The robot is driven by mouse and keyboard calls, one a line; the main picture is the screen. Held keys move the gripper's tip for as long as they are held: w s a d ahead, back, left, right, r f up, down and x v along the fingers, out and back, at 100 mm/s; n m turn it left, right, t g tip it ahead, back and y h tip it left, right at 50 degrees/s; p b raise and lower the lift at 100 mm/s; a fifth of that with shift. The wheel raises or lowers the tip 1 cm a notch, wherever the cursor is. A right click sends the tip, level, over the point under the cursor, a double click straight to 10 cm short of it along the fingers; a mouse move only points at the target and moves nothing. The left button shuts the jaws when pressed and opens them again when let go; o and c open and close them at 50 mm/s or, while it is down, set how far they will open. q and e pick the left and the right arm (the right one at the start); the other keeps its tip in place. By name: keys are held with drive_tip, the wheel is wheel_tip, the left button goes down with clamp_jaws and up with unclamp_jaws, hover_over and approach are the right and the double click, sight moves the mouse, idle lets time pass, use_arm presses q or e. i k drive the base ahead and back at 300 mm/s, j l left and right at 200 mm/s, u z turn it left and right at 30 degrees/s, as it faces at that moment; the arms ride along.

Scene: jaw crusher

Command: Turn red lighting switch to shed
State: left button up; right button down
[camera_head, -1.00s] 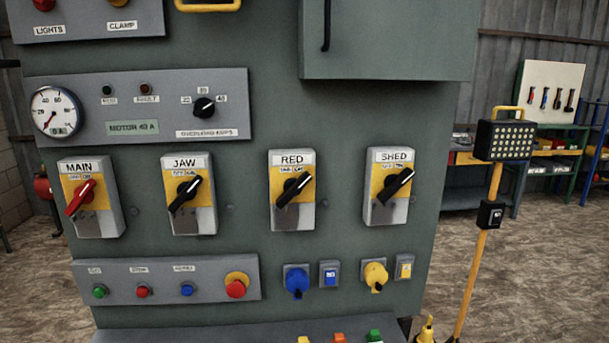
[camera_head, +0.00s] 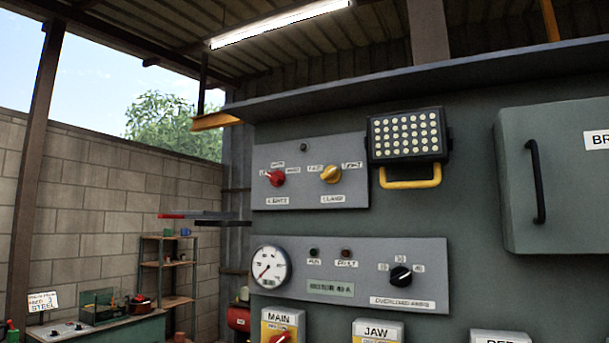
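The red lighting switch (camera_head: 275,178) is a round rotary knob on the left half of a grey panel (camera_head: 312,196), above a plate that appears to read LIGHTS. Small position labels sit around the knob, too small to read surely. Its pointer seems to aim left, but I cannot tell exactly. A yellow knob (camera_head: 331,174) marked CLAMP is on the same panel to its right. Neither of my grippers is in view.
A floodlight with a yellow handle (camera_head: 408,140) juts out right of the panel. Below are a gauge and motor panel (camera_head: 348,270) and the tops of switch boxes. A cabinet door (camera_head: 560,180) is at right. A bench (camera_head: 100,325) and shelf (camera_head: 167,270) stand at left.

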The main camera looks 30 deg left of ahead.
sight(277, 178)
drive_tip(key=u, duration=1.25)
